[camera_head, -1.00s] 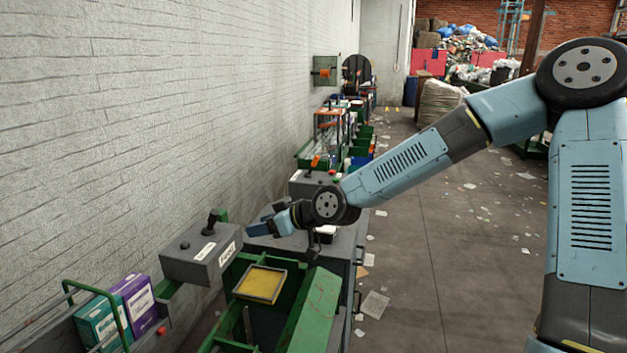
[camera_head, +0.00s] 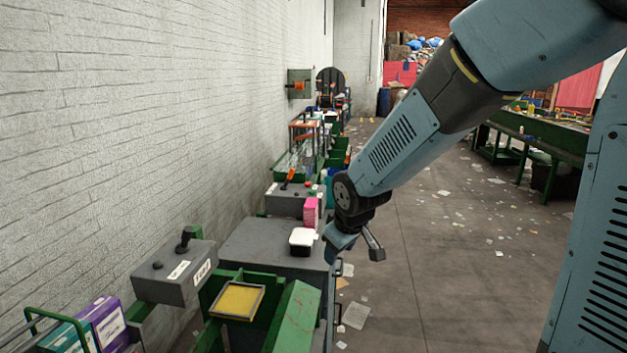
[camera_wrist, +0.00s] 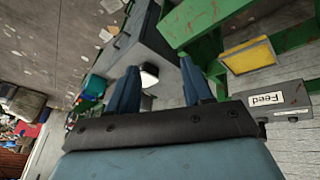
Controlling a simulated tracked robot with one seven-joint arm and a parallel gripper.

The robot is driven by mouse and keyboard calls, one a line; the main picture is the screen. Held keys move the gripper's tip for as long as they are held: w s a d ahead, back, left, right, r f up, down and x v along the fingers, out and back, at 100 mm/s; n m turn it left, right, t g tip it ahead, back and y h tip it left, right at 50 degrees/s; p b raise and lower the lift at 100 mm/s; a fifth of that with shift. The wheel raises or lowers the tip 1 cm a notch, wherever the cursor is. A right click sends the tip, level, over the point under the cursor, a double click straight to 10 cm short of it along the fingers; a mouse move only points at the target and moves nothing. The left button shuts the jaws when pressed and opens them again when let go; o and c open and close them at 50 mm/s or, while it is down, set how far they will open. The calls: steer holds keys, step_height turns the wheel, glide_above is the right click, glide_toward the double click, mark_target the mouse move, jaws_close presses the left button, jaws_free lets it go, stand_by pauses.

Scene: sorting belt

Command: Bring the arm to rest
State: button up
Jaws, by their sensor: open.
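My gripper (camera_head: 358,246) hangs at the end of my bent arm, in the air at the right edge of the grey cabinet (camera_head: 262,247). Its two fingers are apart and nothing shows between them as held. In the wrist view my gripper (camera_wrist: 160,85) also shows spread fingers, with the cabinet and a white-topped container (camera_wrist: 149,75) beyond them. In the head view that container (camera_head: 302,238) stands on the cabinet top, left of my gripper and apart from it.
A pink box (camera_head: 311,212) stands behind the container. A grey control box (camera_head: 175,271) with a lever, a yellow tray (camera_head: 238,300) and green chutes are at the lower left. A green table (camera_head: 540,135) stands at the right. The floor (camera_head: 440,260) between is open, with scattered litter.

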steer(key=s+d+r+m, duration=0.4)
steer(key=s+d+r, duration=0.3)
steer(key=s+d, duration=0.1)
steer(key=s+d+r+m+h, duration=0.1)
steer(key=s+d+r+m, duration=0.3)
steer(key=s+d+r, duration=0.3)
steer(key=shift+s+d+m, duration=0.3)
steer(key=shift+s+d, duration=0.95)
steer(key=shift+s, duration=1.05)
